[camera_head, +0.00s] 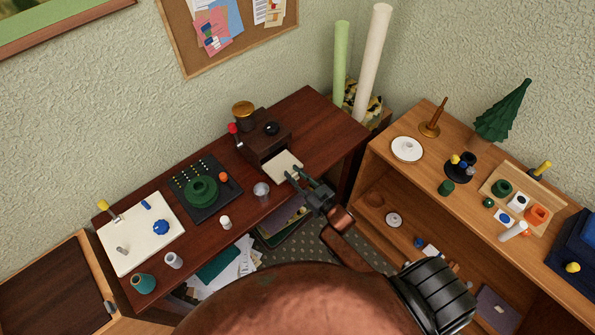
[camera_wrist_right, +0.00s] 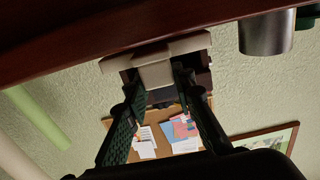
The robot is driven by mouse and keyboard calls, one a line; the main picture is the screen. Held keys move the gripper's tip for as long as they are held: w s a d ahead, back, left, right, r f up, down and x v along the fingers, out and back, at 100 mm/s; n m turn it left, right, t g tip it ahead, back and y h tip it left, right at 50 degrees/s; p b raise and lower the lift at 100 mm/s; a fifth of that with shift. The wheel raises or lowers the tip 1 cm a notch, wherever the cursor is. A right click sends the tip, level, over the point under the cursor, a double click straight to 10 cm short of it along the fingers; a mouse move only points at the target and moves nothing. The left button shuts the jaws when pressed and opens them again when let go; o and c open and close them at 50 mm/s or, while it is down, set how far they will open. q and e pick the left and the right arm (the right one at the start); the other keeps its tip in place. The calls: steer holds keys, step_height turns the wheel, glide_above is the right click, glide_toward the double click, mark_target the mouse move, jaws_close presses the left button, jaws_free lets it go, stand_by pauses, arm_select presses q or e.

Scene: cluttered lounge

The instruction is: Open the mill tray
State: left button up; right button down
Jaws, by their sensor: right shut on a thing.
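The mill (camera_head: 262,146) is a dark brown box with a brass-coloured cup and a red-knobbed crank. It stands toward the right part of the dark red-brown desk. Its cream tray (camera_head: 282,165) shows at the front of the box, on the side facing me, and appears to stick out from it. In the right wrist view, the tray's cream front (camera_wrist_right: 190,43) has a block in its middle. My right gripper (camera_head: 295,176) is shut on that block, a finger on either side (camera_wrist_right: 158,78). The tray's inside cannot be made out. My left gripper is not in view.
Left of the mill are a black board (camera_head: 211,205) with a green ring piece, a small glass ball (camera_head: 261,189) and a white panel (camera_head: 133,239). A wooden shelf (camera_head: 385,168) with small objects stands to the right. The desk's right end is clear.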

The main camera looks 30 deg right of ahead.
steer(key=c, duration=1.7)
jaws_free()
steer(key=shift+o, duration=0.5)
steer(key=shift+s, duration=0.1)
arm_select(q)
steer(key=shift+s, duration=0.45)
arm_select(e)
steer(key=v, duration=1.1)
steer(key=shift+s, duration=0.35)
steer(key=shift+d, duration=0.1)
